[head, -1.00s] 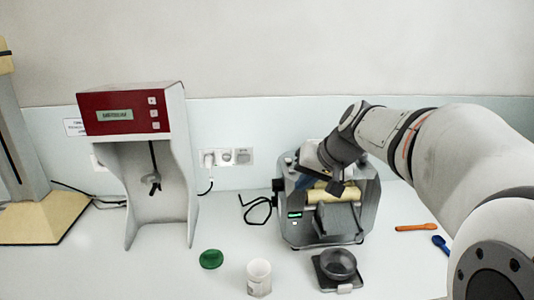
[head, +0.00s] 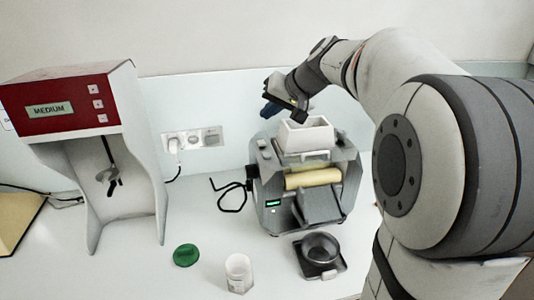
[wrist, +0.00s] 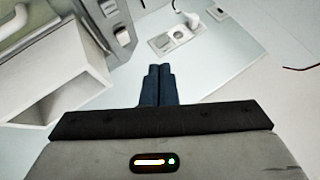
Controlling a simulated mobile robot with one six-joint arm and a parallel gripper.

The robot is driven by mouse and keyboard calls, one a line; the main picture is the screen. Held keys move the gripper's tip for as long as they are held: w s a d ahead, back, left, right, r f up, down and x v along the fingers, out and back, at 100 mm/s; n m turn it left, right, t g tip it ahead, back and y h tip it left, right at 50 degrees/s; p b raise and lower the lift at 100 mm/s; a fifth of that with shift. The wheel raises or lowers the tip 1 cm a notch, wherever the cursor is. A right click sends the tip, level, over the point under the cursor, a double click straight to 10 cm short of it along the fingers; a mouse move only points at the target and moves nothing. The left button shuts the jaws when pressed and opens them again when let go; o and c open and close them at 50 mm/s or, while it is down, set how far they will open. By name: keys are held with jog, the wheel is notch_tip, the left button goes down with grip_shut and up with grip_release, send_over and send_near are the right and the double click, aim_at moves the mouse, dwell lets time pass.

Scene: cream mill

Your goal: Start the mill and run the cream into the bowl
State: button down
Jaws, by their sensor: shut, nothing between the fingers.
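The mill (head: 308,184) is a grey machine with a cream-coloured roller (head: 312,178), a small lit green display (head: 273,204) and a white hopper (head: 305,136) on top. A dark bowl (head: 320,248) stands on a black scale-like base (head: 330,272) in front of it. My gripper (head: 270,108) is shut and empty, above and behind the mill's left side. In the wrist view its blue fingers (wrist: 157,85) are together, with the white hopper (wrist: 65,75) to their left and part of the mill's side (wrist: 108,15) beyond. The hopper's contents are not clear.
A red-topped mixer (head: 75,110) reading MEDIUM stands at left. A black cable (head: 232,198) loops left of the mill. Wall sockets (head: 192,139) are behind. Counter between mixer and mill is mostly clear.

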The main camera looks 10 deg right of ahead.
jog(key=b, duration=0.5)
send_over(270, 156)
notch_tip(270, 156, down, 8)
jog(key=shift+r, duration=0.1)
jog(key=shift+f+b, duration=0.5)
jog(key=shift+b, duration=0.05)
jog(key=shift+f, duration=0.1)
dwell(1.2)
jog(key=shift+f+b, duration=0.3)
jog(key=shift+b, duration=0.3)
jog(key=shift+f+b, duration=0.4)
jog(key=shift+b, duration=0.05)
dwell(0.4)
jog(key=shift+r, duration=0.15)
jog(key=shift+r+p, duration=0.4)
jog(key=shift+r, duration=0.3)
jog(key=shift+r, duration=0.1)
